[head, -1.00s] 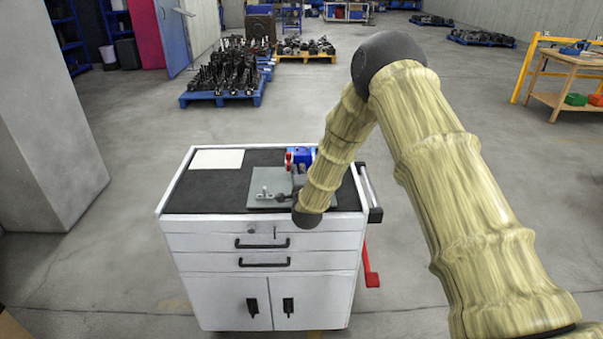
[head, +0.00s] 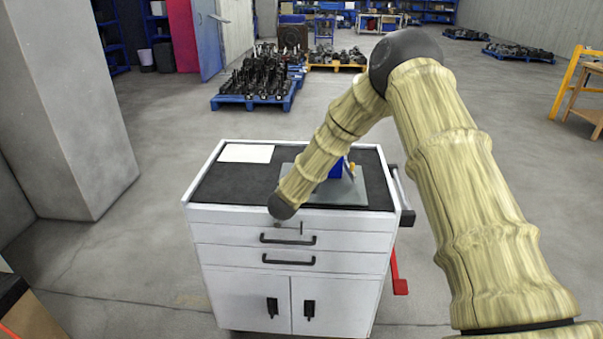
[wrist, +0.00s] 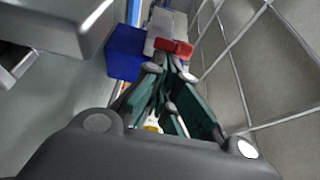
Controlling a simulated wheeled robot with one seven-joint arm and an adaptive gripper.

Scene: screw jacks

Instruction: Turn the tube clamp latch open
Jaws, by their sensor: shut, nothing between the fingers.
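The tube clamp shows in the head view as a blue block (head: 336,171) on a grey plate (head: 347,194), partly hidden behind my arm. In the wrist view the blue block (wrist: 125,54) is at the upper middle, with a red part (wrist: 174,47), likely the latch, to its right. My gripper (wrist: 167,64) is shut and empty, its dark green fingers meeting just below the red part in the picture. I cannot tell whether the fingertips touch it. My gripper is hidden behind my arm in the head view.
The plate lies on the black top of a white cart (head: 294,229). A white sheet (head: 246,153) lies at the top's back left. A grey pillar (head: 75,110) stands left. A blue pallet of dark parts (head: 255,85) stands behind, with open floor between.

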